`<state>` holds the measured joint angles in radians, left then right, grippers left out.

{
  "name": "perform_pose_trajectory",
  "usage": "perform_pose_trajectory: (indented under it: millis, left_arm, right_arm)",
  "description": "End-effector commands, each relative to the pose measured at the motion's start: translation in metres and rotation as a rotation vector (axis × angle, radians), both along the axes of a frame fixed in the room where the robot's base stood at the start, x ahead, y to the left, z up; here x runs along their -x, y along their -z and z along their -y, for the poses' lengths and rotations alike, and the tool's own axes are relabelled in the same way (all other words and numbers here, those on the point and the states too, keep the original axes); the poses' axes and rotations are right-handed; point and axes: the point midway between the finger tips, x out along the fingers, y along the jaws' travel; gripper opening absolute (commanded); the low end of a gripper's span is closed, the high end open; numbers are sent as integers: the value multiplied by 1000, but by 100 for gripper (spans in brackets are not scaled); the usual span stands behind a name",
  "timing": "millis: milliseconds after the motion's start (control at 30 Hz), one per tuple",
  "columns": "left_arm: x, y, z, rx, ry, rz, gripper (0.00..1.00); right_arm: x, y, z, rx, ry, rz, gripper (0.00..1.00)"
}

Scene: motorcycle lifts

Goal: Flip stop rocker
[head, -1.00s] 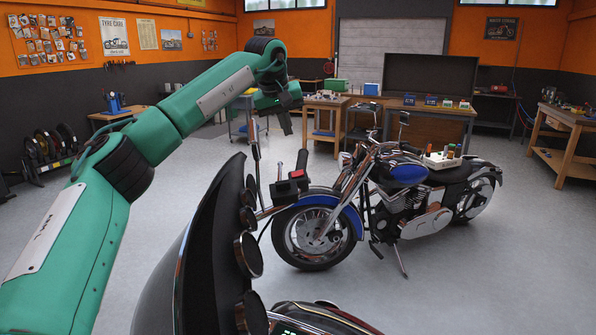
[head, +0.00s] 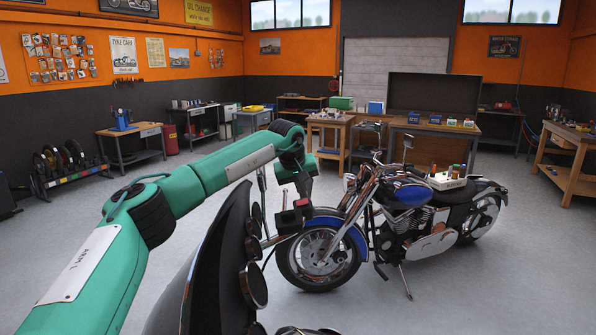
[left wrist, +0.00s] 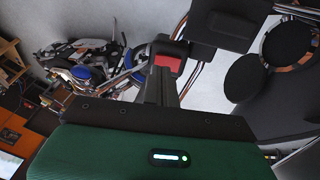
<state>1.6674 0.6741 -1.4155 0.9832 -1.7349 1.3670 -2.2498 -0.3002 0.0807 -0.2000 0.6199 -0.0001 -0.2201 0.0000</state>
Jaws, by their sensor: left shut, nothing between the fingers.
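The stop rocker (head: 301,203) is a small red piece on the black switch housing (head: 290,220) at the near motorcycle's handlebar. In the left wrist view the red rocker (left wrist: 168,62) lies just beyond the fingertips. My left gripper (head: 304,190) is shut and empty, pointing down just above the rocker. In the left wrist view the gripper (left wrist: 161,78) slightly overlaps the rocker's lower edge. I cannot tell whether it touches. The rocker's tilt is too small to read. My right gripper is not in view.
The near motorcycle's dark fairing (head: 210,265) and round gauges (head: 255,285) stand close left of the housing. A blue motorcycle (head: 405,220) with a white tray (head: 446,181) on its seat stands behind. Workbenches line the far walls. Open floor (head: 480,290) lies at right.

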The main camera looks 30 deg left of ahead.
Motion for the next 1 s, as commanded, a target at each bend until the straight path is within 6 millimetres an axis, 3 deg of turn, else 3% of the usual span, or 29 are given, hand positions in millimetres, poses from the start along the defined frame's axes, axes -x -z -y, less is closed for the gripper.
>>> perform_pose_trajectory:
  millis: [233, 600, 1000]
  left_arm:
    - [-7, 16, 0, -1, 0, -1, 0]
    - [-8, 17, 1, -5, -1, -3, 0]
    - [-14, 24, 4, -161, -71, -121, 0]
  right_arm:
    - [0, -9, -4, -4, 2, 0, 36]
    - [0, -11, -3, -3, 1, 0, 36]
    - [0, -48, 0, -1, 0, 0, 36]
